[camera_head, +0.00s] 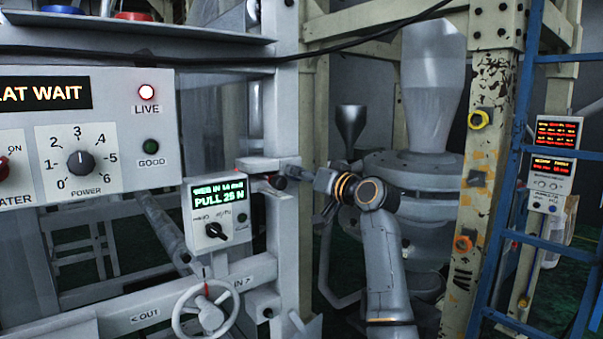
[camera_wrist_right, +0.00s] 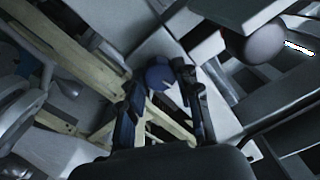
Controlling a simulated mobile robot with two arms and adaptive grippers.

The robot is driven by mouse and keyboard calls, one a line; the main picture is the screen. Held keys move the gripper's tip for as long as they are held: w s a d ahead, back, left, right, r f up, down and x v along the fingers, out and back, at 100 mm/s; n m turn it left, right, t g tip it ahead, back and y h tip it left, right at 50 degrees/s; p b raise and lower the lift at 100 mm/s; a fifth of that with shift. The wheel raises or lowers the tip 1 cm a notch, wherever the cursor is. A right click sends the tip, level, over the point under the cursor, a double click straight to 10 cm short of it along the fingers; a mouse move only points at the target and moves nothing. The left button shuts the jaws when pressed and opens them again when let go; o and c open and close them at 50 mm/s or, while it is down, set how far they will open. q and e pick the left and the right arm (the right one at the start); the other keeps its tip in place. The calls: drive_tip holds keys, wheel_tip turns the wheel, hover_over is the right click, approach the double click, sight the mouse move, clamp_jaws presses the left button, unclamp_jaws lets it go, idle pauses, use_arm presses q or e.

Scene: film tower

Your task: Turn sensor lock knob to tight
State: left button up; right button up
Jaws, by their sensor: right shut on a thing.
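My right arm comes up from the bottom in the head view. Its gripper (camera_head: 296,174) reaches left to a small dark knob (camera_head: 278,182) on the grey bracket beside the upright post. In the right wrist view the two dark fingers stand on either side of a round blue-grey knob (camera_wrist_right: 158,76), and the right gripper is shut on it. The fingers cover part of its sides. No marking for tight or loose on this knob is readable. My left gripper is not in view.
A display box (camera_head: 217,210) reading "PULL 25 N", with a black selector, is left of the gripper. Below it is a handwheel (camera_head: 206,308). A large panel (camera_head: 75,140) with a POWER dial fills the left. A blue ladder (camera_head: 507,215) stands at right.

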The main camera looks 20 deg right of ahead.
drive_tip(key=shift+m+p, duration=2.65)
drive_tip(key=shift+m, duration=3.05)
drive_tip(key=shift+d, duration=0.1)
drive_tip(key=o, duration=1.2)
drive_tip(key=shift+f, duration=0.1)
drive_tip(key=shift+c, duration=0.2)
drive_tip(key=shift+s, duration=0.1)
drive_tip(key=v, duration=1.1)
drive_tip(key=shift+s, duration=0.4)
